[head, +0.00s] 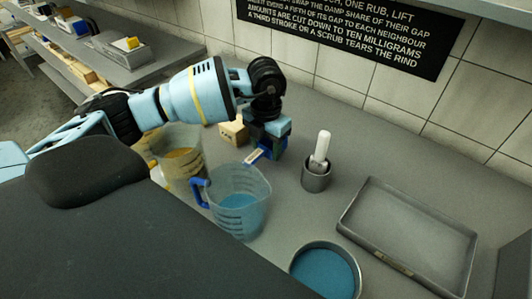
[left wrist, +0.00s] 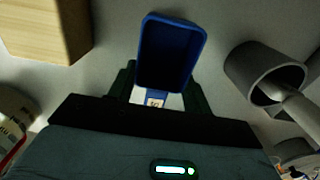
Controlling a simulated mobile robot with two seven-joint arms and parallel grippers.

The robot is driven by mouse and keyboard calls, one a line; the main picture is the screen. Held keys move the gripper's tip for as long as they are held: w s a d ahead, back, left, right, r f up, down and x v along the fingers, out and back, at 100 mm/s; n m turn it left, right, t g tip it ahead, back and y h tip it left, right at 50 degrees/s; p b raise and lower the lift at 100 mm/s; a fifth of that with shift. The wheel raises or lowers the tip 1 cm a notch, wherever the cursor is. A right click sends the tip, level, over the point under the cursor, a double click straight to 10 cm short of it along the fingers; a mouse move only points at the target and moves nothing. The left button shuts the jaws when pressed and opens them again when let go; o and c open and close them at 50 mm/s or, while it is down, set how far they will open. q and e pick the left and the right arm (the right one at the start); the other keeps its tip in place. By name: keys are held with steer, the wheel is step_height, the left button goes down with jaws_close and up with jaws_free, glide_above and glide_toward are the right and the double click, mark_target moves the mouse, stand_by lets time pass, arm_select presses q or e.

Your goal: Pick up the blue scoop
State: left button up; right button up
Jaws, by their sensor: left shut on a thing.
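The blue scoop (left wrist: 172,52) shows in the left wrist view, its hollow bowl beyond the fingers and its pale, labelled handle end between them. My left gripper (left wrist: 157,98) is shut on the scoop at that end. In the head view my left gripper (head: 266,148) points down over the counter, behind the blue-handled jug. There the scoop is mostly hidden by the gripper, and I cannot tell whether it touches the counter. My right gripper is not in view.
A clear jug with blue contents (head: 238,203) stands in front of the gripper. A jug with yellow contents (head: 180,153) and a wooden block (head: 233,134) are left. A grey cup (head: 316,182) holds a white-handled tool. A tray (head: 455,262) and round blue-filled dish (head: 325,273) lie right.

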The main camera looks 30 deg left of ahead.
mark_target(266, 155)
arm_select(q)
step_height(266, 155, up, 7)
steer(key=shift+f, duration=0.1)
stand_by(0.6)
